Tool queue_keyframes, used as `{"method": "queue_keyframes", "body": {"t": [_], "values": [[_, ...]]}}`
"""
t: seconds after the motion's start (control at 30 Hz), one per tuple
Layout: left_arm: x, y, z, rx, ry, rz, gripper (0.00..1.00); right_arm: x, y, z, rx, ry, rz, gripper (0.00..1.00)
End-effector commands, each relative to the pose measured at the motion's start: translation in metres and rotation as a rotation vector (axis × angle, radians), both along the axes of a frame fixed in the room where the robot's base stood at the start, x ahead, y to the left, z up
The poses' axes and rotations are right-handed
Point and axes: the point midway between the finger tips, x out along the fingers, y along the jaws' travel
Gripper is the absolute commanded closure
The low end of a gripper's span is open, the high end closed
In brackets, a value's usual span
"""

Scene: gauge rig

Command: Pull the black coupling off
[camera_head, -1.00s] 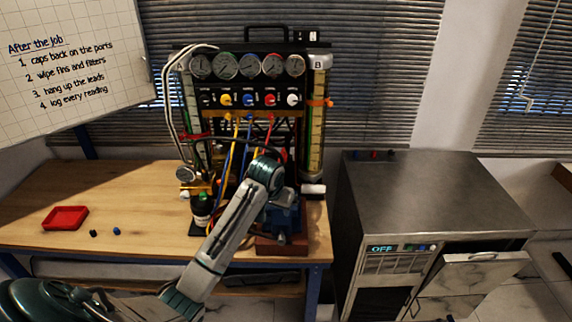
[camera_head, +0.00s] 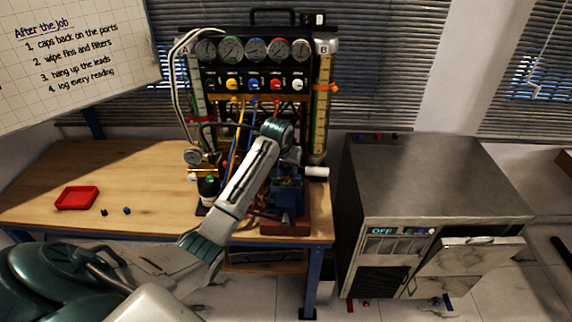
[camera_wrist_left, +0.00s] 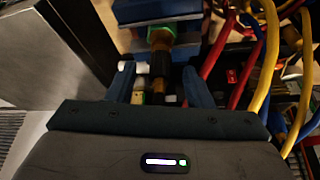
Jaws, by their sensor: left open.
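In the left wrist view, a dark fitting with a brass part (camera_wrist_left: 160,38), which looks like the black coupling (camera_wrist_left: 159,66), extends from a blue block. My left gripper (camera_wrist_left: 158,75) is open, with one finger on each side of this fitting. Gaps show between fingers and fitting, and I cannot tell whether either finger touches it. In the head view, my left wrist hides the coupling and the fingertips. The blue vise (camera_head: 287,196) stands below my wrist on a reddish-brown base. My right gripper is out of view.
Red, yellow and blue hoses (camera_wrist_left: 268,60) run close to the right of the fingers. The gauge panel (camera_head: 255,65) stands behind. A red tray (camera_head: 77,197) and two small caps lie on the open left bench. A steel cabinet (camera_head: 430,185) stands at right.

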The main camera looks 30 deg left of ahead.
Motion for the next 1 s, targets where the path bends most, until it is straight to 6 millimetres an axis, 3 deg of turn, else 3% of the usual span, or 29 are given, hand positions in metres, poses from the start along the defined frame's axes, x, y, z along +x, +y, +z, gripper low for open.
{"method": "queue_keyframes", "body": {"t": [0.2, 0.47, 0.5, 0.73, 0.77, 0.8, 0.9, 1.0], "values": [[0.006, 0.002, -0.015, 0.001, 0.0, -0.001, 0.53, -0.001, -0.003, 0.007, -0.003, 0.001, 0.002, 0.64], [0.007, 0.002, -0.017, 0.002, -0.001, -0.001, 0.53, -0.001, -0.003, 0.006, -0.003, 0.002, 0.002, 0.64], [0.007, 0.002, -0.017, 0.001, -0.001, -0.001, 0.55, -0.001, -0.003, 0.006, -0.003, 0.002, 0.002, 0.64], [0.007, 0.002, -0.017, 0.001, -0.001, -0.001, 1.0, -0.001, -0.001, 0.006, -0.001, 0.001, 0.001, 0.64], [0.007, 0.002, -0.017, 0.001, -0.001, -0.001, 1.0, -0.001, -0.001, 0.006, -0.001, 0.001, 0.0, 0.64], [0.007, 0.002, -0.017, 0.001, -0.001, -0.001, 0.85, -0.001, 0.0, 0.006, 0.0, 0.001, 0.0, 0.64], [0.007, 0.002, -0.017, 0.001, -0.001, -0.001, 1.0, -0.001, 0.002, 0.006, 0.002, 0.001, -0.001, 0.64], [0.007, 0.002, -0.016, 0.001, -0.002, -0.001, 1.0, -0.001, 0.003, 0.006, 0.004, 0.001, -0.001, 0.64]]}}
